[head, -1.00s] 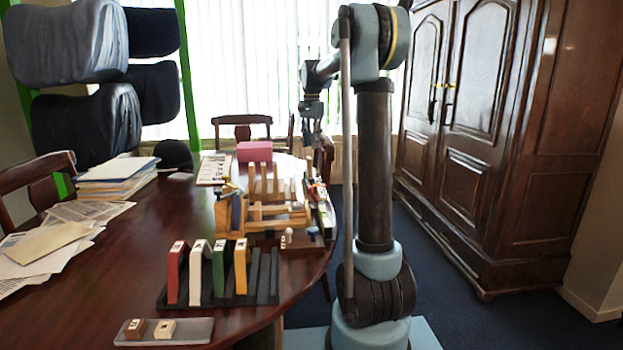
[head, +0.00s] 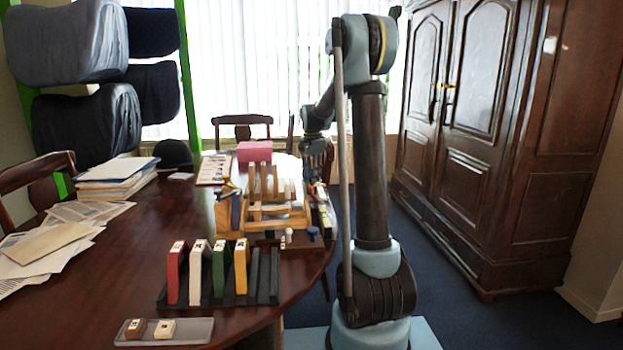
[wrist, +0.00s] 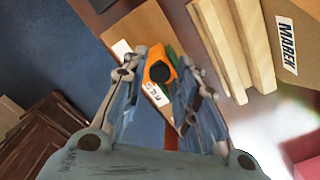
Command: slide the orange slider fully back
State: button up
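The orange slider (wrist: 160,70), with a round black knob, shows in the wrist view between the fingers of my gripper (wrist: 164,62). A white marked strip (wrist: 155,93) and a green part lie beside it. The fingers are spread, one on each side of the slider; whether either touches it I cannot tell. In the head view my gripper (head: 316,168) points down over the right side of the wooden frame (head: 270,212), where the slider is too small to make out clearly.
Wooden bars (wrist: 235,45) and a board labelled MAREK (wrist: 290,40) are close to the right finger. In the head view, a black rack (head: 262,292) with coloured upright blocks, a grey tray (head: 190,334) and a pink box (head: 254,152) stand on the table. A wardrobe is at right.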

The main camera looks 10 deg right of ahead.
jog(key=shift+f, duration=0.1)
grip_shut()
jog(key=shift+s, duration=2.6)
grip_release()
jog(key=shift+s, duration=0.1)
